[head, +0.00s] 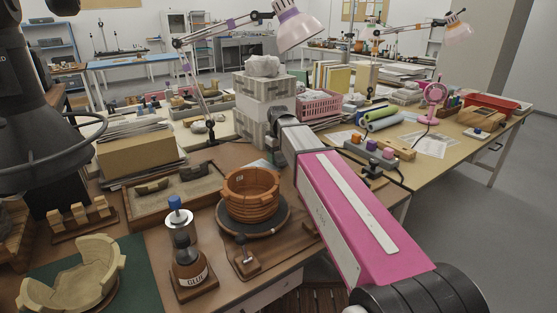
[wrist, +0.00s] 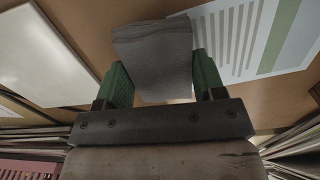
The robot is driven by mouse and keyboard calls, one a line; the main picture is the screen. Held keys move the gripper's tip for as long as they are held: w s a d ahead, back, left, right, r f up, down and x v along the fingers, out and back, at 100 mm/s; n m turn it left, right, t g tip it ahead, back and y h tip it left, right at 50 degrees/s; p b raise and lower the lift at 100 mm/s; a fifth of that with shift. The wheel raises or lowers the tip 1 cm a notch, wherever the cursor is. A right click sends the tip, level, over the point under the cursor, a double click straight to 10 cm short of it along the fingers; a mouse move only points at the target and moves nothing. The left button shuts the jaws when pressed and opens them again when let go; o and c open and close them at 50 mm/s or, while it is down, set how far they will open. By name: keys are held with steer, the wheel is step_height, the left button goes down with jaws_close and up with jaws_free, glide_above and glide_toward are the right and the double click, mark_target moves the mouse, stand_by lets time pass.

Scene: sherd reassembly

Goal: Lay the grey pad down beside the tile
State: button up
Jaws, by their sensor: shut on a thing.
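My gripper (wrist: 160,76) shows in the wrist view with its two green fingers on either side of a grey pad (wrist: 153,45). It is shut on the pad, which looks like a plain block and is held over the brown tabletop (wrist: 120,15). A flat pale slab, which looks like the tile (wrist: 42,55), lies at the upper left of the wrist view, apart from the pad. In the head view my pink arm reaches to the back of the bench, and its grey wrist hides the gripper and pad. I cannot make out the tile there.
In the wrist view a striped printed sheet (wrist: 245,35) lies to the right, and stacked papers (wrist: 295,145) edge the lower right. In the head view a grey box stack (head: 262,105), lamp (head: 300,25), pink basket (head: 318,105) and coiled pot (head: 250,190) crowd the wrist.

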mark_target(278, 157)
steer(key=shift+f, duration=0.55)
steer(key=shift+f, duration=0.1)
steer(key=o, duration=1)
step_height(278, 157, up, 12)
steer(key=shift+r, duration=0.1)
